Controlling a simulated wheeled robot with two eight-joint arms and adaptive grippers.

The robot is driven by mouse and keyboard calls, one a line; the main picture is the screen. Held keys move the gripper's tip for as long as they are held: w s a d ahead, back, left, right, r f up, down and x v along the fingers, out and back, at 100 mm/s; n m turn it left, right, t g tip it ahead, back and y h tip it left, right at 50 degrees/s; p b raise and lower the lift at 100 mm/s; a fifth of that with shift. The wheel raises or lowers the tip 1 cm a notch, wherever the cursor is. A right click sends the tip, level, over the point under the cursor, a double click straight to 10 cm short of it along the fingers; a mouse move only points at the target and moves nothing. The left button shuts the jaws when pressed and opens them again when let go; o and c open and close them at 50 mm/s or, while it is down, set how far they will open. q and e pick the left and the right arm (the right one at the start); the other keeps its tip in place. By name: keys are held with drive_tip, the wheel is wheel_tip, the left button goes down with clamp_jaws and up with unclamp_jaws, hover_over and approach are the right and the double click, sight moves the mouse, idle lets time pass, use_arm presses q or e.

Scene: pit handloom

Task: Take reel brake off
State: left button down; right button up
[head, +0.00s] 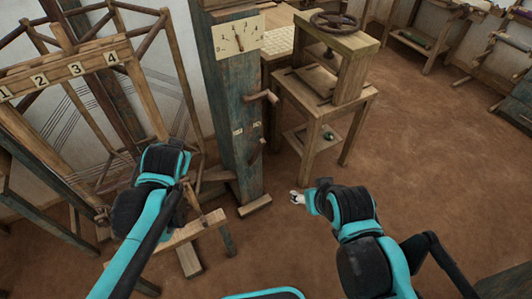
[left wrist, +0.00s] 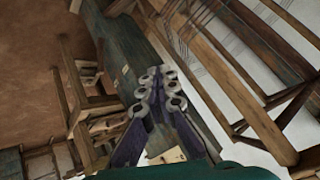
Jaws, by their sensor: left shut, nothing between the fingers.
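A blue-green wooden post (head: 237,110) stands in the middle of the head view. It carries a cream dial board (head: 238,36), an upper wooden peg or lever (head: 262,97), a lower one (head: 256,150) and small pale plates (head: 238,131). I cannot tell which part is the reel brake. The post also shows in the left wrist view (left wrist: 128,45), behind my left gripper (left wrist: 157,84), whose fingers are together and empty. In the head view my left wrist hides the fingers, left of the post. My right gripper (head: 297,198) hangs over the floor right of the post, too small to read.
A wooden frame with a board numbered 1 to 4 (head: 62,75) and stretched threads stands at the left. A low wooden bench (head: 180,236) is near my left arm. A wooden press with a handwheel (head: 334,22) stands right of the post. Brown floor (head: 425,150) is open at the right.

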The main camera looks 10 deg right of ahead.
use_arm(q)
drive_tip(key=w+d+f+m+t+b, duration=0.1)
drive_tip(key=w+d+f+m+b, duration=0.15)
drive_tip(key=w+d+f, duration=0.4)
drive_tip(key=w+d+f+m+t+b, duration=0.1)
drive_tip(key=w+d+f+m+t, duration=0.2)
drive_tip(key=w, duration=0.6)
drive_tip(key=w+d+f+m+b, duration=0.1)
drive_tip(key=w+d+f+m, duration=0.2)
drive_tip(key=w+d+f, duration=0.3)
drive_tip(key=d+f+m+t+h+b, duration=0.1)
drive_tip(key=d+f+m+b, duration=0.1)
drive_tip(key=d+f+m, duration=0.3)
drive_tip(key=w+d+f+m+t+h+b, duration=0.1)
drive_tip(key=d+f+m, duration=0.3)
drive_tip(key=d+f, duration=0.8)
wheel_tip(320, 180, down, 7)
drive_tip(key=shift+d+r+m+t+h+b, duration=0.15)
drive_tip(key=shift+m+t+h+b, duration=0.25)
drive_tip(key=shift+t+h, duration=0.35)
drive_tip(key=shift+w, duration=0.15)
